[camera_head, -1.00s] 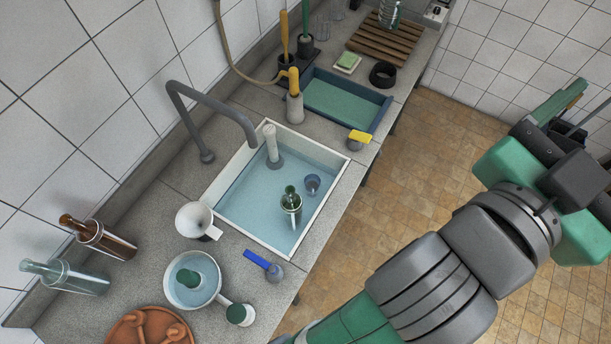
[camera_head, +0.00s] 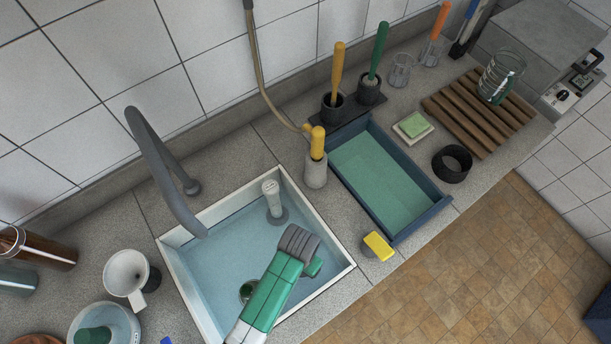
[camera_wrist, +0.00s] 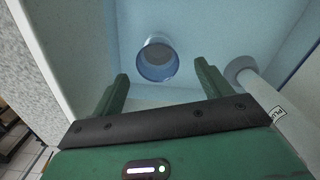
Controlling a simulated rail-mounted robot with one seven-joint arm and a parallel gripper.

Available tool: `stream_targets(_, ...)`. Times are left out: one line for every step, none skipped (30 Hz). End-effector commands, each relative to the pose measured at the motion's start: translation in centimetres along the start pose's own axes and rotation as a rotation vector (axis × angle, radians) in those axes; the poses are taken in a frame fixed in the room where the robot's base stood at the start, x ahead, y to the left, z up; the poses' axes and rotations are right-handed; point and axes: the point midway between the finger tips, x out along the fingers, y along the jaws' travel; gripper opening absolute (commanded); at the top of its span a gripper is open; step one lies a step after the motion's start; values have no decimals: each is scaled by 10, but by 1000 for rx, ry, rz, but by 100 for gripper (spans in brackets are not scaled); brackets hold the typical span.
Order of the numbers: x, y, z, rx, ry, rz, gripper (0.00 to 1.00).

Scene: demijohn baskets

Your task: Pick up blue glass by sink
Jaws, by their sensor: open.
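The blue glass (camera_wrist: 158,62) is a small round tumbler inside the sink basin, its open rim facing the wrist camera. My gripper (camera_wrist: 161,70) is open in the wrist view, with a green finger on each side of the glass in the picture. The glass looks beyond the fingertips and untouched; the exact gap is hard to tell.
A white upright cylinder (camera_head: 272,200) stands in the sink, right of my fingers in the wrist view (camera_wrist: 262,95). The grey faucet (camera_head: 165,175) arches over the back left. A blue tray (camera_head: 433,207) lies right of the sink.

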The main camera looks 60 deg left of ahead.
Motion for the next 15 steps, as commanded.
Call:
stream_targets(5, 0, 0, 0, -1, 0, 77)
stream_targets(9, 0, 0, 0, -1, 0, 77)
stream_targets(15, 0, -1, 1, 0, 0, 77)
stream_targets(19, 1, -1, 1, 0, 0, 77)
stream_targets(22, 1, -1, 1, 0, 0, 77)
stream_targets(24, 1, -2, 1, 3, 0, 77)
stream_targets(24, 1, -2, 1, 4, 0, 77)
stream_targets(24, 1, -2, 1, 4, 0, 77)
stream_targets(29, 1, -2, 1, 3, 0, 77)
stream_targets(34, 2, -2, 2, 2, 0, 77)
stream_targets(40, 2, -2, 2, 2, 0, 77)
stream_targets(48, 3, -2, 2, 1, 0, 77)
stream_targets(54, 4, -2, 2, 2, 0, 77)
stream_targets(59, 4, -2, 1, 2, 0, 77)
stream_targets(65, 4, -3, 1, 3, 0, 77)
